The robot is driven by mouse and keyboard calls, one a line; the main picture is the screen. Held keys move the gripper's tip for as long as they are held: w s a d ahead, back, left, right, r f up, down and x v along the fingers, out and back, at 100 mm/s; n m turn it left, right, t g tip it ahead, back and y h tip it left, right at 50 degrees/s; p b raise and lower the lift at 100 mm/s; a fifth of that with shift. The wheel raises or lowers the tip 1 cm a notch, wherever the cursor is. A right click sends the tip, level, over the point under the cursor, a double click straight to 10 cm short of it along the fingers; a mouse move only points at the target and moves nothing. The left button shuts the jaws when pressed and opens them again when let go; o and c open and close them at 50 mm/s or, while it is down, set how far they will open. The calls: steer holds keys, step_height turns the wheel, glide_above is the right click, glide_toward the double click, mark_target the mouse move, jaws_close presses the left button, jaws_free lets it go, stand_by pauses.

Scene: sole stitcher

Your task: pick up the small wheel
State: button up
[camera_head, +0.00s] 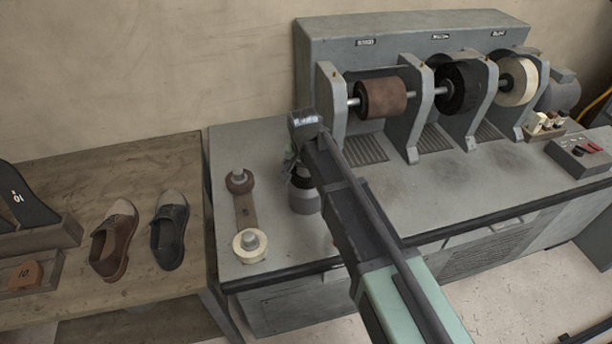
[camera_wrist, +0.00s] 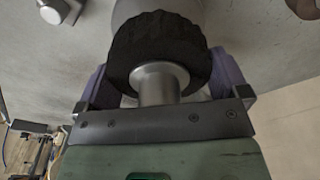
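In the wrist view a small black wheel (camera_wrist: 160,42) with a metal hub sits between the two fingers of my gripper (camera_wrist: 163,78). One finger is close against each side of it; I cannot tell whether they grip it. In the head view my gripper (camera_head: 293,165) points down over a grey cylinder (camera_head: 304,200) on the bench, and the black wheel is largely hidden there. Two other small wheels, a brown one (camera_head: 239,181) and a cream one (camera_head: 250,245), are to the left, at the ends of a brown strip (camera_head: 246,213).
The grey machine (camera_head: 430,48) with three larger wheels stands behind and to the right of my arm. A control box (camera_head: 580,156) is at the bench's right. A wooden table (camera_head: 150,165) with shoes (camera_head: 114,240) stands left. The bench (camera_head: 285,245) has bare room around the strip.

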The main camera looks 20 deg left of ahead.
steer(key=c, duration=0.5)
step_height(320, 180, up, 20)
steer(key=p, duration=2)
